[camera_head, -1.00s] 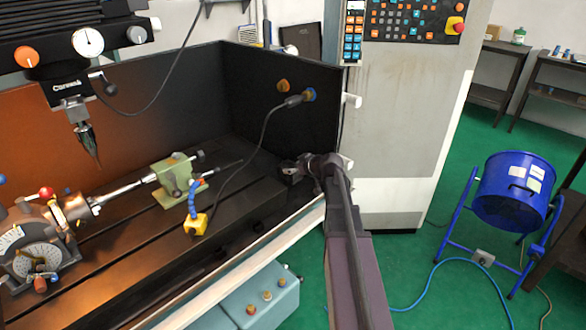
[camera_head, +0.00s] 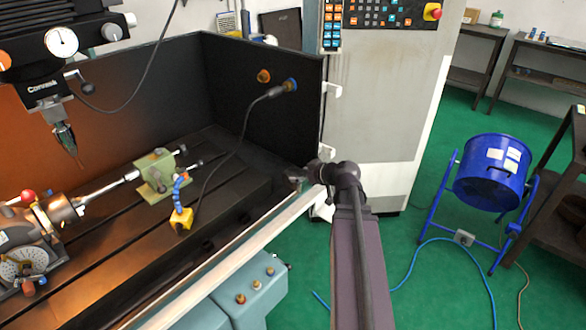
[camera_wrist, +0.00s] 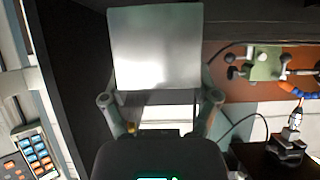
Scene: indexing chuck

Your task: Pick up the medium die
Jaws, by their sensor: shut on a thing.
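My gripper (camera_wrist: 160,105) shows in the wrist view with its two fingers on either side of a pale grey metallic block (camera_wrist: 155,45), and it is shut on it. The block shows a flat, shiny, nearly square face; I take it to be the medium die. In the head view my gripper (camera_head: 297,181) is small and dark, near the right end of the machine table by the dark enclosure wall. The block cannot be made out clearly there. No other die can be told in the frames.
The machine table (camera_head: 105,248) carries a green tailstock (camera_head: 154,172), a yellow base with a blue hose (camera_head: 181,219) and a dividing head (camera_head: 30,250) at left. The dark enclosure wall (camera_head: 225,85) and control cabinet (camera_head: 385,120) stand close behind my gripper. A blue drum fan (camera_head: 490,172) stands right.

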